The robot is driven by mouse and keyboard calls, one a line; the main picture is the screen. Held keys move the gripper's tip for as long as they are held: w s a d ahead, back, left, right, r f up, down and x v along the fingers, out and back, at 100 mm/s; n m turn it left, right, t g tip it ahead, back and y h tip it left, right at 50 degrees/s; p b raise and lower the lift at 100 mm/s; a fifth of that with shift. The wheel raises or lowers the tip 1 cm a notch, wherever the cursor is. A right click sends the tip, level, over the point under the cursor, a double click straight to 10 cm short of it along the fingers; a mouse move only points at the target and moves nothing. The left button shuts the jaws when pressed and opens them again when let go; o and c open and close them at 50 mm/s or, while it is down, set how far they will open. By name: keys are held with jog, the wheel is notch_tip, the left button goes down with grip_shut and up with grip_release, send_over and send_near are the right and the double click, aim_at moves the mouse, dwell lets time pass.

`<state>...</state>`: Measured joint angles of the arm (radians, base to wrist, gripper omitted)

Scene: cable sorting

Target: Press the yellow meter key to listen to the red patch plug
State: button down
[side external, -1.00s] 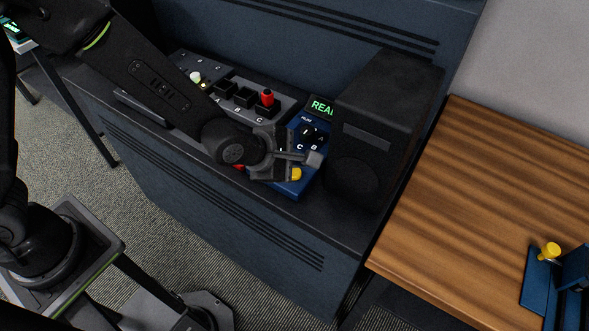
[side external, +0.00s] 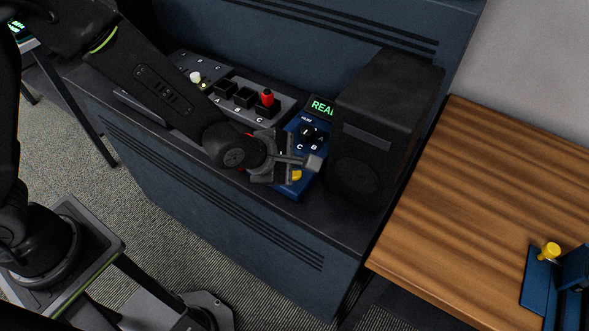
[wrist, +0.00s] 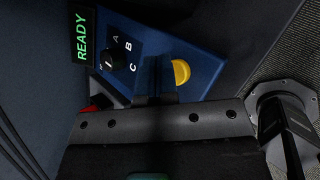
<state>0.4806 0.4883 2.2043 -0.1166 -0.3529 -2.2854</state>
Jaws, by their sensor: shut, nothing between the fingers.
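The yellow meter key (side external: 297,175) is on the front end of the blue meter (side external: 314,122), partly covered by my gripper in the side view. In the wrist view the key (wrist: 181,72) lies just right of my gripper's shut, empty fingers (wrist: 155,77). The fingertips are over the blue face; I cannot tell whether they touch it. The meter has a black dial (wrist: 116,62) with letters around it and a green "READY" display (wrist: 83,38). The red patch plug (side external: 267,97) stands upright in the grey panel near label C.
The grey panel (side external: 283,107) also carries black sockets (side external: 244,97) and a white knob (side external: 195,77). A tall black box (side external: 385,125) stands close right of the meter. A wooden table (side external: 470,200) at the right holds a blue fixture with a yellow knob (side external: 549,251).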

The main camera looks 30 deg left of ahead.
aim_at(295, 174)
jog(key=shift+f, duration=0.45)
dwell(0.4)
jog(key=shift+r, duration=0.85)
jog(key=shift+r, duration=2.55)
